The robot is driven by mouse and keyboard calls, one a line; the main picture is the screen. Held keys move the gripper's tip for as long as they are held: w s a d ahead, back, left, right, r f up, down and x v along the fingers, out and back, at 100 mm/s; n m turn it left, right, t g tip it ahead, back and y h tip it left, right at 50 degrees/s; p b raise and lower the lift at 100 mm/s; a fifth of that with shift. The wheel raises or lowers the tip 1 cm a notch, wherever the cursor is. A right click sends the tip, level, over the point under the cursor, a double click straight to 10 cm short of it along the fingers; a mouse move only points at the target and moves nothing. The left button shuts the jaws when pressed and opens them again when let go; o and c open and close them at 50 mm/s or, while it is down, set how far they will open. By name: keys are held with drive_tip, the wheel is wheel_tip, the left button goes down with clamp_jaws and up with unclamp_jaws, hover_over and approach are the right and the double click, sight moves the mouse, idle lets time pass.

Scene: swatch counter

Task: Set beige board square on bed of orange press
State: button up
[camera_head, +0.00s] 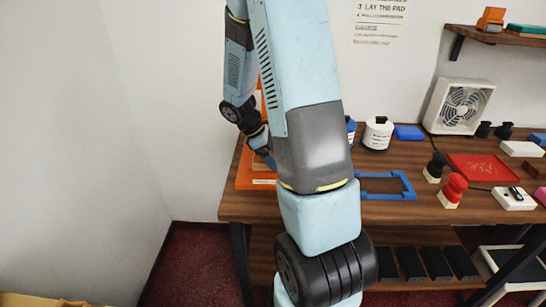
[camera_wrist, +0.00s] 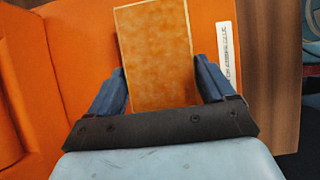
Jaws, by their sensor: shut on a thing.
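The board (camera_wrist: 155,50) shows in the wrist view as a flat rectangle, mottled orange-tan with pale edges. My gripper (camera_wrist: 160,85) is shut on it, with one blue finger at each long side. The board lies over the flat orange surface of the press (camera_wrist: 80,45); I cannot tell whether it touches that surface. Its long sides look slightly tilted against the white label strip on the press. In the head view the orange press (camera_head: 245,170) shows at the left end of the counter, mostly hidden behind my arm. The board is hidden there.
The wooden counter (camera_head: 400,211) holds a blue frame (camera_head: 385,197), a white jar (camera_head: 377,134), a red tray (camera_head: 480,168), a white fan (camera_head: 460,105) and several stamps to the right. A white wall stands close on the left.

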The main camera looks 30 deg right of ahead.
drive_tip(key=shift+s+a+f, duration=0.1)
drive_tip(key=shift+s+f, duration=0.3)
drive_tip(key=shift+f, duration=0.2)
idle(0.4)
drive_tip(key=o, duration=1)
drive_tip(key=v, duration=1.4)
drive_tip(key=shift+w+r, duration=0.3)
drive_tip(key=shift+r, duration=0.05)
